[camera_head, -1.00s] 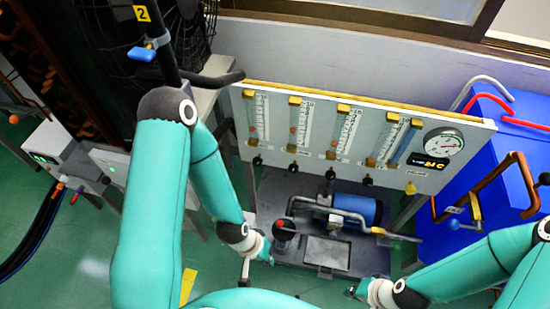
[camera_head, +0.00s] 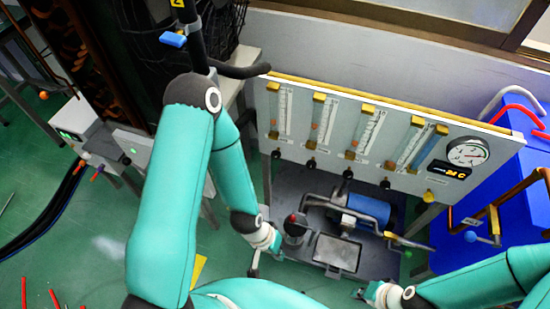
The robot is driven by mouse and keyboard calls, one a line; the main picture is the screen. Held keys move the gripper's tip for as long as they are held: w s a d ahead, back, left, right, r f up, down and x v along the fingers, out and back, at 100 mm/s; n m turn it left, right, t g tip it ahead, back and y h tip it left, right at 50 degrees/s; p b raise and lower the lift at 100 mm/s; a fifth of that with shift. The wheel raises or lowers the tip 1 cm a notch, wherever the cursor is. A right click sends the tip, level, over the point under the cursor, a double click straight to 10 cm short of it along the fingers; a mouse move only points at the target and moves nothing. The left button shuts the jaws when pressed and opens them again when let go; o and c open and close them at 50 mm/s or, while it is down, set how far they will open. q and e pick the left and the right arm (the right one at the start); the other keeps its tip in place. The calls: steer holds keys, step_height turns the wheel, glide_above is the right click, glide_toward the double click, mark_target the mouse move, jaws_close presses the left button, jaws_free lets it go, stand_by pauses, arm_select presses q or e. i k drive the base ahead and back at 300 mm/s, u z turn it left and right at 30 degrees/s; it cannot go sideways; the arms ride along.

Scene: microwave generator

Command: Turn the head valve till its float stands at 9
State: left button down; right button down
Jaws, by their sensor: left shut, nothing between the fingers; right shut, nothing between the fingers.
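A pale upright panel (camera_head: 340,158) carries several clear float tubes in a row, with a dark knob under most of them and a yellow one (camera_head: 429,196) at the right. A small orange float shows in the leftmost tube (camera_head: 283,113), and one in the tube beside it (camera_head: 321,125). Scale numbers and labels are too small to read, so I cannot tell which knob is the head valve. My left gripper (camera_head: 278,248) is shut and empty, low in front of the panel's left part. My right gripper (camera_head: 359,292) is shut and empty, lower and further right, apart from the panel.
A blue motor or pump (camera_head: 370,210) with metal pipes stands on a dark base below the panel. A round gauge (camera_head: 466,154) is at the panel's right end. A blue cabinet (camera_head: 490,200) with copper pipes stands at right. A grey box with cables is at left.

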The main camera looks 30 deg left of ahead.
mark_target(276, 155)
steer(key=z, duration=0.55)
steer(key=k, duration=1.35)
steer(key=u, duration=0.85)
steer(key=i, duration=1)
